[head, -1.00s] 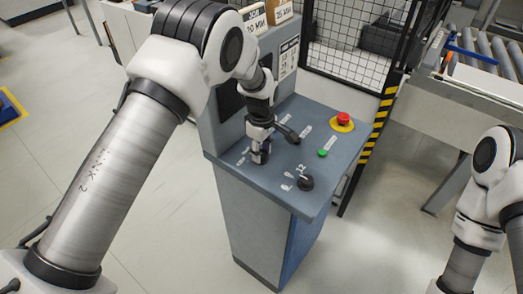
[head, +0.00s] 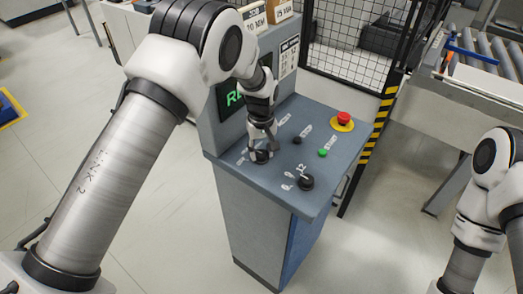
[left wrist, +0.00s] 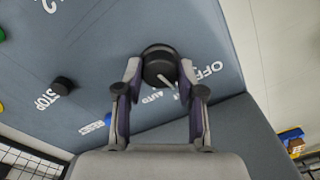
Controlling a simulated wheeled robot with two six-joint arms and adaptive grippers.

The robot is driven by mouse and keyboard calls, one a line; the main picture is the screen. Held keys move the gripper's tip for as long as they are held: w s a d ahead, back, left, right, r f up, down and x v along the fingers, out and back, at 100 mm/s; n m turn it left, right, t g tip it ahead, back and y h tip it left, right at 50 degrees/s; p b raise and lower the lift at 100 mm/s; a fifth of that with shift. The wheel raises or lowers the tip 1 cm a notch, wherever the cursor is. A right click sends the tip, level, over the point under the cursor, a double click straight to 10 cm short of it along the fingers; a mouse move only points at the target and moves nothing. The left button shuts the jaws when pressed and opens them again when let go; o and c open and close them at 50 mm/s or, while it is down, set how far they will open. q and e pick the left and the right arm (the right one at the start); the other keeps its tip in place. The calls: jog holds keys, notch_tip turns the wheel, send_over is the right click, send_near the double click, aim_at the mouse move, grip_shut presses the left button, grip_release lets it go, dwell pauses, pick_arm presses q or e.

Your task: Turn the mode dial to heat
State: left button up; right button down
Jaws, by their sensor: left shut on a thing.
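The mode dial (left wrist: 158,66) is a round black knob with a white pointer line, on the grey-blue control panel (left wrist: 90,35). In the left wrist view, OFF is printed to its right and AUTO below it. The pointer slants down and right, between those two labels. No heat label is readable; part of the lettering is behind my fingers. My left gripper (left wrist: 160,75) is shut on the dial, one finger on each side. In the head view, my left gripper (head: 262,150) reaches down onto the dial (head: 261,157) from above. My right gripper is out of view.
On the same panel are a black STOP button (head: 297,140), a green button (head: 323,153), a red emergency button (head: 343,119) and another black dial (head: 306,182). A screen (head: 231,98) shows green letters. A mesh fence (head: 350,50) stands behind.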

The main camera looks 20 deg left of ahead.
aim_at(261, 153)
pick_arm(q)
jog(key=shift+s+f+m, duration=0.15)
jog(key=shift+f+m, duration=0.1)
jog(key=shift+m, duration=0.45)
jog(key=o, duration=0.9)
jog(key=shift+c, duration=0.2)
jog(key=shift+o, duration=1.4)
jog(key=shift+w, duration=0.2)
jog(key=shift+r, duration=0.1)
notch_tip(261, 153, up, 12)
